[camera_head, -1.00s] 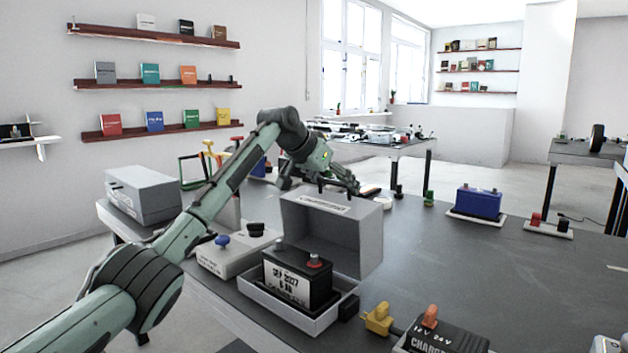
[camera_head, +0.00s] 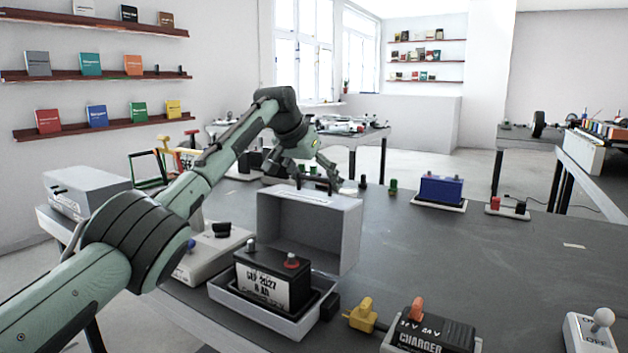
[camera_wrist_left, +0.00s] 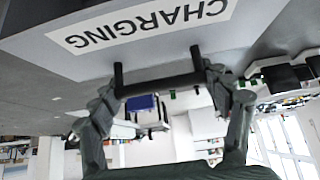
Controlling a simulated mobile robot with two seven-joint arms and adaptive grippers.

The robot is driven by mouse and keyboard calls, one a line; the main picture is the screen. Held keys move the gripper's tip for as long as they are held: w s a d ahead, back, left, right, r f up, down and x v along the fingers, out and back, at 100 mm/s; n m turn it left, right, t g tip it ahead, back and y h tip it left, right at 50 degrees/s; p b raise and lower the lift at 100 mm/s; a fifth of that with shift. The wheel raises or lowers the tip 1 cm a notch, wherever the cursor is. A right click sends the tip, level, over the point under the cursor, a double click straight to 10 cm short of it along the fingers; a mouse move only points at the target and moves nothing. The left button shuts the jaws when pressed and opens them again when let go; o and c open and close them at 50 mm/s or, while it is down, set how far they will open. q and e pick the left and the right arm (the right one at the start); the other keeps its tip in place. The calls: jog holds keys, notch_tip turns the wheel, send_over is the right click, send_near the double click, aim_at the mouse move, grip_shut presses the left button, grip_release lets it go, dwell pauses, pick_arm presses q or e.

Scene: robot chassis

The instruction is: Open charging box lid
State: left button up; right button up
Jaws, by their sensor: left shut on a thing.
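The charging box (camera_head: 240,306) is a light grey case on the dark table, and a black battery (camera_head: 275,280) sits in its base. Its lid (camera_head: 305,228) stands open, roughly upright at the back of the base. In the left wrist view the lid (camera_wrist_left: 85,60) fills the top, with an upside-down "CHARGING" label. My left gripper (camera_head: 318,180) is at the lid's top edge, behind it. It is shut on the lid's black handle (camera_wrist_left: 165,84), with a finger on each side. My right gripper is not in view.
A grey instrument with knobs (camera_head: 207,255) stands left of the box. A yellow clamp (camera_head: 362,315) and a black charger (camera_head: 432,335) are at the front right. A blue battery (camera_head: 440,190) stands at the back. The table's right middle is mostly clear.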

pick_arm(q)
jog(key=o, duration=1.7)
jog(key=v, duration=1.2)
jog(key=x, duration=1.2)
jog(key=shift+f, duration=0.1)
jog(key=shift+s+r, duration=0.1)
jog(key=shift+r, duration=0.1)
